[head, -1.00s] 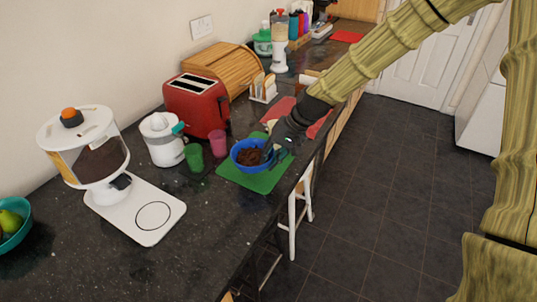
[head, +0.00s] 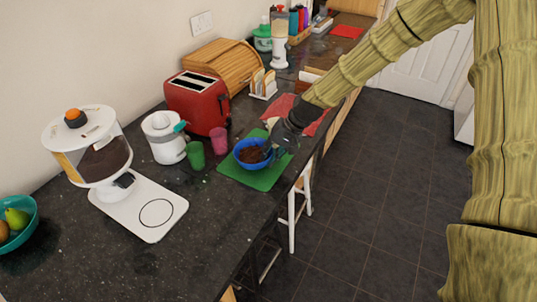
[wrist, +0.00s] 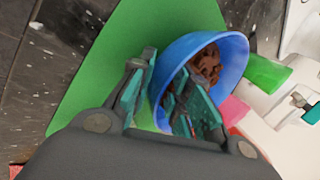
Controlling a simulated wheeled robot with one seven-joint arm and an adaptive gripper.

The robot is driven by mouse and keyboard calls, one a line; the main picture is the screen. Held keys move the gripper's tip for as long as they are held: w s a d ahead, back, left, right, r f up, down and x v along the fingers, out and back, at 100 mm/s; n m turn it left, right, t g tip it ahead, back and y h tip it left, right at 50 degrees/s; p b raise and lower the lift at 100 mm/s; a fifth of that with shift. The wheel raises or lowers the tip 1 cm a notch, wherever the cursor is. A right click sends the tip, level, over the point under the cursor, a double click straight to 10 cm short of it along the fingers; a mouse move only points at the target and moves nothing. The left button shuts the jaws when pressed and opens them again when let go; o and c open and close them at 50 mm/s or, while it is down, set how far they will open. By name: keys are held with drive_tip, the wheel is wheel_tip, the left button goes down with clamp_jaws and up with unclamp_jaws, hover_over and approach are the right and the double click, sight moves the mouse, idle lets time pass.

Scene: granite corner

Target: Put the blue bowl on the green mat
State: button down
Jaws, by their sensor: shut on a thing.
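The blue bowl (head: 241,160) holds brown chunks and is over the green mat (head: 262,181) on the dark counter in the head view. My gripper (head: 270,150) reaches in from the right and is shut on the bowl's near rim. In the wrist view the gripper (wrist: 158,103) has one finger outside the bowl (wrist: 234,62) and one inside it, among the brown contents. Bare green mat (wrist: 120,50) shows beside the bowl. I cannot tell whether the bowl's base touches the mat.
A green cup (head: 195,155) and a pink cup (head: 218,140) stand just left of the mat. Behind them are a red toaster (head: 197,103) and a white kettle-like pot (head: 163,138). A white dispenser (head: 95,150) stands at left. The counter's front edge (head: 262,232) is close to the mat.

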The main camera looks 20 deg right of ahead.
drive_tip(key=c, duration=1.6)
unclamp_jaws()
drive_tip(key=shift+f, duration=0.1)
drive_tip(key=shift+b+v, duration=1.2)
drive_tip(key=shift+v, duration=4.9)
